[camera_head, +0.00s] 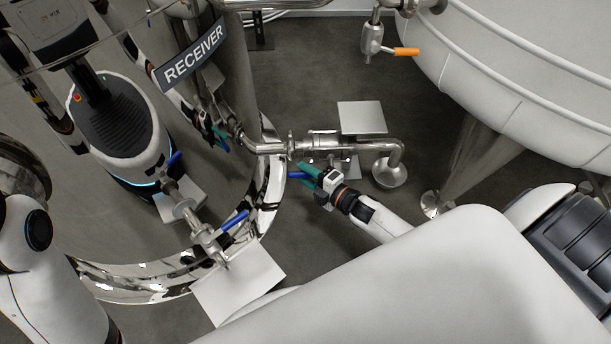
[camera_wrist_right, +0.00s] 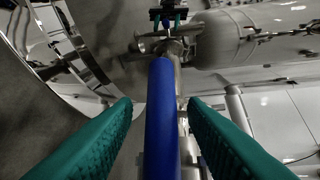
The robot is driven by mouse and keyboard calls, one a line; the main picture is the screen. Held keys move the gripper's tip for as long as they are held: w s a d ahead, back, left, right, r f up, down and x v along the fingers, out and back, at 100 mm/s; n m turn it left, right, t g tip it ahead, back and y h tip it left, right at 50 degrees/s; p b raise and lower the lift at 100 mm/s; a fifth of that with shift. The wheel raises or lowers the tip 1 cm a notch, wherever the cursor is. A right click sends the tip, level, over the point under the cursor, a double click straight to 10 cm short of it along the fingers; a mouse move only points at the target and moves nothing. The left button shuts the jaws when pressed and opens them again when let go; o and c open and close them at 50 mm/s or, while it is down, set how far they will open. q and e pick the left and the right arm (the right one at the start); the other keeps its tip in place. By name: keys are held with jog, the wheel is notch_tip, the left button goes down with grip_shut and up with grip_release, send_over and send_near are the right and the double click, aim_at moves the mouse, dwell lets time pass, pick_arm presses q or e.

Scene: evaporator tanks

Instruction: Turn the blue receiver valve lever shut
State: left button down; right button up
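A blue lever (camera_head: 297,176) sits on the valve of the steel pipe (camera_head: 270,148) that runs out of the tank marked RECEIVER (camera_head: 194,57). My right gripper (camera_head: 308,174) is at this lever, its teal fingers around the lever's end. In the right wrist view, the blue lever (camera_wrist_right: 161,115) runs lengthwise between the teal fingers (camera_wrist_right: 160,108). The fingers are open, with a gap on each side of the lever. The valve body is partly hidden in the head view. My left gripper is not in view; only part of the left arm shows at lower left.
The mirror-like tank wall reflects my body and the levers. An orange-handled valve (camera_head: 406,51) hangs under the white tank (camera_head: 520,70) at upper right. White plates (camera_head: 362,117) lie on the dark floor.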

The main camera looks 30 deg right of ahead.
jog(key=shift+w+a, duration=0.1)
jog(key=shift+w, duration=0.1)
grip_shut()
dwell(0.3)
